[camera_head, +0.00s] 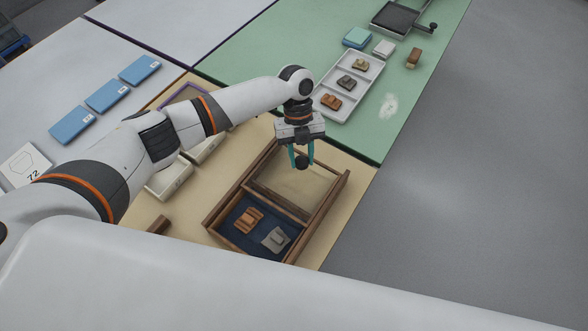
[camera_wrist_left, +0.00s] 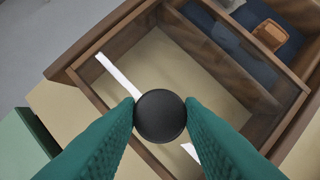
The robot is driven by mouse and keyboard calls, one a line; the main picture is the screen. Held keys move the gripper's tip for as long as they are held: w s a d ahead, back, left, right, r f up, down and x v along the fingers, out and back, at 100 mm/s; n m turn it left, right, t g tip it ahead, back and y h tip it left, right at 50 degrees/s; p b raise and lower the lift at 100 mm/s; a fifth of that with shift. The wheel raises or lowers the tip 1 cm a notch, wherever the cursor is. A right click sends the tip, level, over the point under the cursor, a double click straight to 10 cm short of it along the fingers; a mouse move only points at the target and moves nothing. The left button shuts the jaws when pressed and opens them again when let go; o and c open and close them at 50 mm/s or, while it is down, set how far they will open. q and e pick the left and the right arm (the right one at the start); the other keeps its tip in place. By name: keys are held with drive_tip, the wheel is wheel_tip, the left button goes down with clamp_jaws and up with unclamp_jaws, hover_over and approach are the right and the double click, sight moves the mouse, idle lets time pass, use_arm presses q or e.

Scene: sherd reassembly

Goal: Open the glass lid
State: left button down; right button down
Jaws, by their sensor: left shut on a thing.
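A wooden case (camera_head: 334,203) stands on the tan mat, with a glass lid (camera_head: 297,187) over its far, sand-coloured part. The lid carries a round black knob (camera_head: 302,162), which also shows in the left wrist view (camera_wrist_left: 160,116). My left gripper (camera_head: 302,157) points down with its teal fingers shut on the knob from both sides. In the near, dark blue part of the case lie an orange-brown sherd (camera_head: 248,219) and a grey sherd (camera_head: 276,239). The glass shows pale streaks of reflection in the wrist view. I cannot tell whether the lid has shifted. My right gripper is not seen.
White trays (camera_head: 170,181) stand left of the case, partly behind my left arm. A compartmented tray (camera_head: 363,82) with several sherds stands on the green mat beyond. Blue blocks (camera_head: 106,96) lie at the left. Grey floor is free to the right.

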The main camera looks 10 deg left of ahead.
use_arm(q)
drive_tip(key=shift+w+d, duration=0.2)
drive_tip(key=shift+w, duration=0.35)
drive_tip(key=shift+f, duration=0.1)
drive_tip(key=shift+s, duration=0.1)
drive_tip(key=shift+s+a, duration=0.15)
drive_tip(key=shift+s, duration=0.05)
drive_tip(key=c, duration=1.2)
unclamp_jaws()
drive_tip(key=shift+r, duration=0.2)
drive_tip(key=shift+o, duration=1)
drive_tip(key=shift+w+f, duration=0.1)
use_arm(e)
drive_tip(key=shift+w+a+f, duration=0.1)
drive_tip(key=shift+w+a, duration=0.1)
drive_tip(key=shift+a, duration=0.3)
